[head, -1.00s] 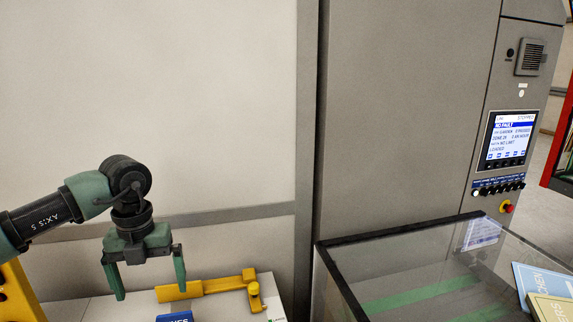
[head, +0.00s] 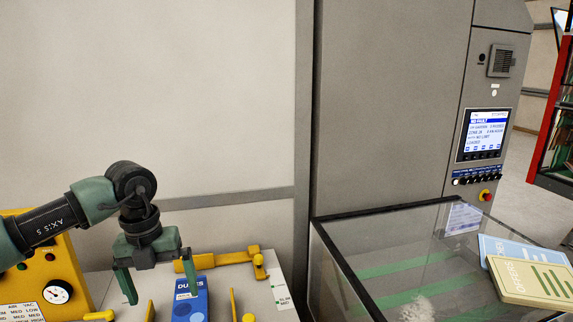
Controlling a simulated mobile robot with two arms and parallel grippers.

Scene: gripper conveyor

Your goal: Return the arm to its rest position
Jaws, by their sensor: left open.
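My left gripper (head: 160,280) is in the lower left of the head view, on a dark green arm that comes in from the left. Its two fingers point down and stand apart, with nothing between them that I can make out. A blue box (head: 190,303) with white lettering is below and beside the right finger; I cannot tell whether they touch. My right gripper is not in view.
A yellow bracket (head: 238,258) lies behind the blue box on the pale worktop (head: 276,312). A yellow gauge panel (head: 40,268) is at the left. A glass-topped case (head: 400,250) with green strips stands right, carrying a cream book (head: 530,281). A grey cabinet (head: 390,110) stands behind.

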